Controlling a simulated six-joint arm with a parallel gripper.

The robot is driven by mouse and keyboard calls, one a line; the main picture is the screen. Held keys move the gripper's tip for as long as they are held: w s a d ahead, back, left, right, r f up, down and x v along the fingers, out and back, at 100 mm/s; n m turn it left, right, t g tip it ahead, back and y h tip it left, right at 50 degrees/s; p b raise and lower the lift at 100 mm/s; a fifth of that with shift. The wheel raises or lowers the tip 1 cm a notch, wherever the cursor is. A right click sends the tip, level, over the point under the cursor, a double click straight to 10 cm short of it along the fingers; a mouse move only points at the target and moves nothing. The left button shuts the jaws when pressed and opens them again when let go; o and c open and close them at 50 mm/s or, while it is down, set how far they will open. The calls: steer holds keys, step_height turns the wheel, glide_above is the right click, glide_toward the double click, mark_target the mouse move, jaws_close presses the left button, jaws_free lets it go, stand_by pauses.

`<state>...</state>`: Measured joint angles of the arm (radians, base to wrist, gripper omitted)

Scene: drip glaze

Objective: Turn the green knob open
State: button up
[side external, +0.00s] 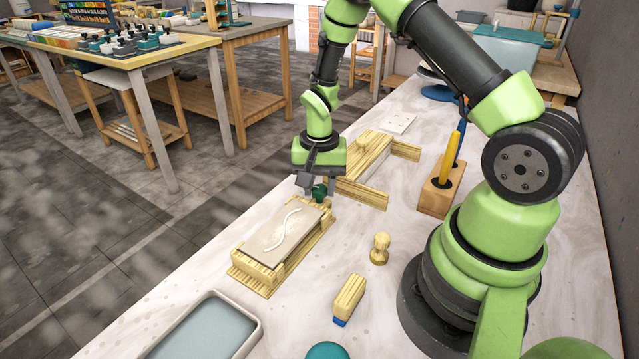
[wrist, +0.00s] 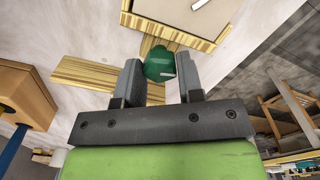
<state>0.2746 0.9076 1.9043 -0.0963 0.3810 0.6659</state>
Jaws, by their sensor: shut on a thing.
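The green knob (side external: 320,193) sits low beneath my gripper, just past the far end of the wooden stand with the tile. In the wrist view the knob (wrist: 159,65) lies between the two grey fingers of my gripper (wrist: 159,72), which is shut on it. In the side view my gripper (side external: 308,184) reaches straight down at the knob and partly hides it. The tile (side external: 285,232) is pale with a curved white line and lies on the slatted wooden stand (side external: 265,277). How far the knob is turned cannot be told.
A wooden frame (side external: 372,190) stands close behind my gripper. A wooden tool holder (side external: 437,196) with upright handles is to the right. A small wooden stamp (side external: 380,248), a wooden-handled brush (side external: 349,297) and a tray of blue-grey liquid (side external: 205,330) lie nearer. The white tabletop between them is clear.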

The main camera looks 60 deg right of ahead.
mark_target(319, 188)
steer(key=n, duration=0.4)
steer(key=shift+n, duration=0.3)
steer(key=n, duration=0.3)
steer(key=shift+n, duration=0.3)
steer(key=n, duration=0.3)
steer(key=shift+n, duration=2)
steer(key=o, duration=0.9)
step_height(319, 188, up, 10)
